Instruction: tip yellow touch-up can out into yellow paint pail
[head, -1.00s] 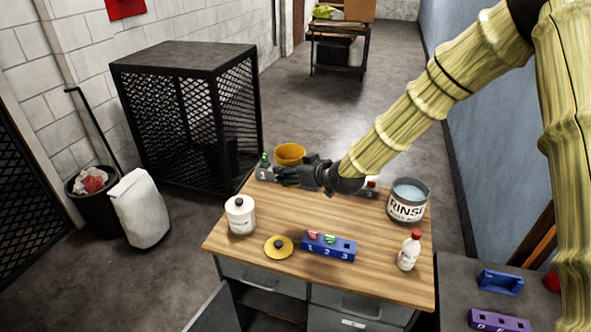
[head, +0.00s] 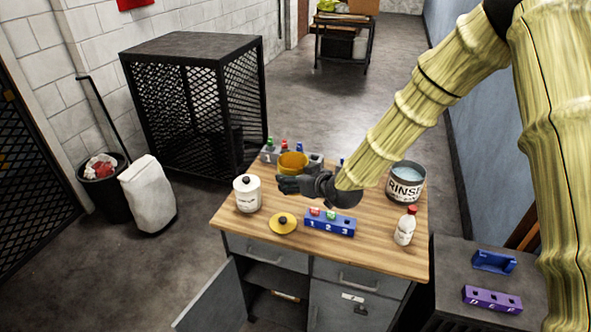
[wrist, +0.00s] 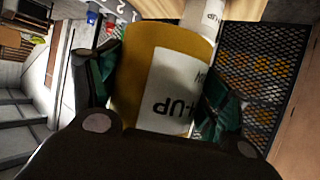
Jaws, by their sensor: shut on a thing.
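The yellow touch-up can (head: 293,161) is in my gripper (head: 287,184), over the back left of the wooden worktop. In the wrist view the can (wrist: 150,85) sits between the two fingers, its white label reading "-UP" upside down. In the head view it looks roughly upright with its open top up; its contents cannot be made out. A yellow disc-like lid with a black knob (head: 283,223) lies flat on the worktop in front of the gripper. I cannot pick out a separate yellow paint pail in either view; my gripper and arm hide part of the back of the worktop.
A white lidded container (head: 247,194) stands at the left. The RINSE pail (head: 405,184) and a red-capped bottle (head: 405,227) are right.

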